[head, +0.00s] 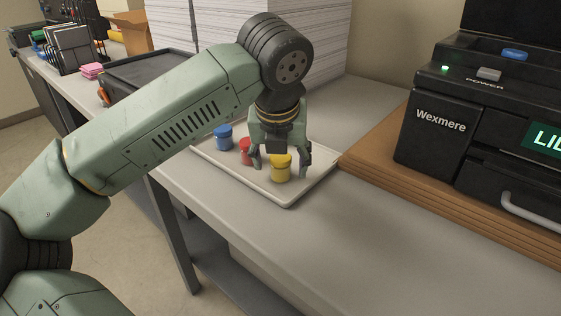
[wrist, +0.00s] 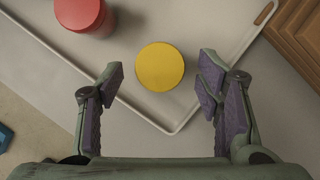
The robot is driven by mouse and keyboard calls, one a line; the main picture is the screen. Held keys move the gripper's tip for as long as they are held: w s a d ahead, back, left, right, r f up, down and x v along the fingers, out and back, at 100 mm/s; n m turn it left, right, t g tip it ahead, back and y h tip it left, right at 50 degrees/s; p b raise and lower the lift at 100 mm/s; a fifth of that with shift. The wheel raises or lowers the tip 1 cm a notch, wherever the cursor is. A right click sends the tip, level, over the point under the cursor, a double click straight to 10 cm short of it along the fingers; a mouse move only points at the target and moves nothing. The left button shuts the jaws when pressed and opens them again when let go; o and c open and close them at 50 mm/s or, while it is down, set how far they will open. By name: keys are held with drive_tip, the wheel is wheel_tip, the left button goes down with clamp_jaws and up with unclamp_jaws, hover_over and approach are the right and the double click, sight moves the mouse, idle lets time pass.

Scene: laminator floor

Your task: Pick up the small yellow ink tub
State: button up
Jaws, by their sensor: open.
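The small yellow ink tub (head: 281,169) stands upright on a pale tray (head: 287,200), near the tray's front corner. In the wrist view its round yellow lid (wrist: 160,67) lies ahead of and between the two fingers. My gripper (head: 281,163) is open and points down above the tub. In the wrist view my gripper (wrist: 160,85) has a finger on each side of the lid, with a clear gap on both sides. It holds nothing. Whether the fingertips reach down past the lid is hard to tell.
A red tub (head: 246,151) stands close on the left; it also shows in the wrist view (wrist: 82,12). A blue tub (head: 223,138) stands farther left. Brown boards (head: 360,158) and a black Wexmere machine (head: 436,140) are to the right. Paper stacks (head: 325,40) rise behind. The front bench is clear.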

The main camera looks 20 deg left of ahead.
drive_tip(key=shift+x, duration=0.8)
drive_tip(key=shift+c, duration=0.4)
drive_tip(key=c, duration=1.2)
